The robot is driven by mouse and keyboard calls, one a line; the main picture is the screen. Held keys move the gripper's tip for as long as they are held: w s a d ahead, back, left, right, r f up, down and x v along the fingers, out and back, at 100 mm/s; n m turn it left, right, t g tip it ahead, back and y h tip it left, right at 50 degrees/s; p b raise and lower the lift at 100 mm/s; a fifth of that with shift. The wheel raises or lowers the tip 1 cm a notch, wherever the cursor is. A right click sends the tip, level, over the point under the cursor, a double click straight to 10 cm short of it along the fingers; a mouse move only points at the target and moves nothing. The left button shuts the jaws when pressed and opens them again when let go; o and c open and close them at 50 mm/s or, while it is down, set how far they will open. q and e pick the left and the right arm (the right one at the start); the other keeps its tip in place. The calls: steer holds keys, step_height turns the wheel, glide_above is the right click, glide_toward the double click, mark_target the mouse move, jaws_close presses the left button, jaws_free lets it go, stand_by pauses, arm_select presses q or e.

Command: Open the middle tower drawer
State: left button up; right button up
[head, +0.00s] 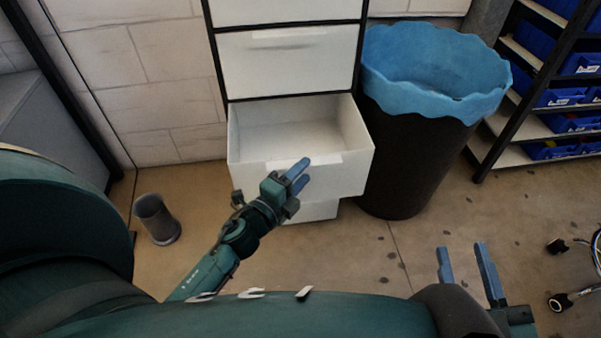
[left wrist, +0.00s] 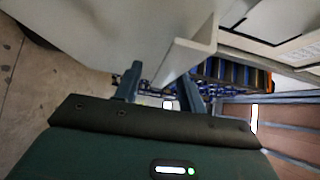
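The white drawer tower (head: 287,64) stands at the top middle of the head view. One of its drawers (head: 240,177) is pulled well out, and its empty inside shows. Closed drawers are above it, and another drawer (head: 312,212) shows below it. My left gripper (head: 298,177) is at the open drawer's front, by the handle lip (head: 325,160). In the left wrist view its fingers (left wrist: 160,90) are apart, with a white edge (left wrist: 184,60) between them; contact cannot be told. My right gripper (head: 467,270) is open and empty, low at the right, away from the tower.
A dark bin (head: 412,160) with a blue liner (head: 425,65) stands close to the tower's right. A grey cup-like container (head: 156,220) is on the floor at the left. A shelf with blue bins (head: 565,97) is at the far right. Floor below the drawer is clear.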

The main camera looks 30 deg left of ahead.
arm_select(q)
steer(key=shift+r, duration=0.1)
steer(key=s+a+b, duration=0.1)
steer(key=s+a, duration=0.1)
steer(key=s, duration=1.1)
steer(key=shift+a, duration=0.25)
arm_select(e)
steer(key=shift+a, duration=0.2)
arm_select(q)
steer(key=shift+w, duration=0.1)
